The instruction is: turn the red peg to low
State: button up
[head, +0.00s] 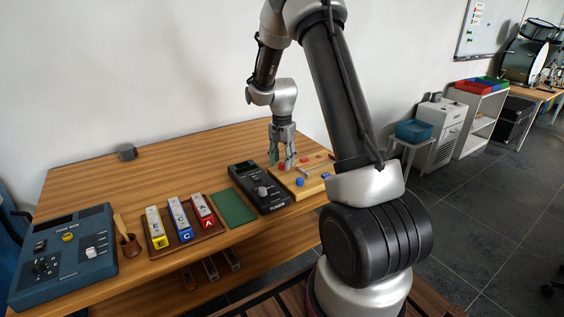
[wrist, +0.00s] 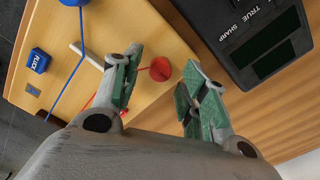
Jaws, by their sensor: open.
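The red peg (wrist: 160,69) is a round red knob on a light wooden board (wrist: 113,18). A red string runs from near it toward the lower left in the wrist view. My gripper (wrist: 163,76) is open, with a green-padded finger on each side of the peg in that view; I cannot tell whether either touches it. In the head view my gripper (head: 283,163) points down over the left end of the board (head: 312,187), and its fingers partly hide the peg. No low mark is readable.
A blue peg (wrist: 73,2) with a blue string and a blue block (wrist: 39,60) are on the same board. A black tuner (head: 258,188) lies close beside it. A green mat (head: 233,208), letter bars on a tray (head: 184,240) and a blue tone box (head: 65,258) stand further left.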

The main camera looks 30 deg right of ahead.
aim_at(282, 164)
notch_tip(282, 164, up, 11)
dwell(0.3)
dwell(0.5)
jog(key=s+a+r+n+t, duration=0.1)
jog(key=s+r+n, duration=0.3)
jog(key=s, duration=0.6)
jog(key=s+a+r+n+t, duration=0.2)
jog(key=s+a+r+n, duration=0.1)
jog(key=s, duration=0.7)
jog(key=s+a+r+n+t, duration=0.1)
jog(key=s+a+r+n, duration=0.2)
jog(key=s, duration=0.8)
jog(key=shift+r+n, duration=1)
jog(key=shift+r, duration=0.75)
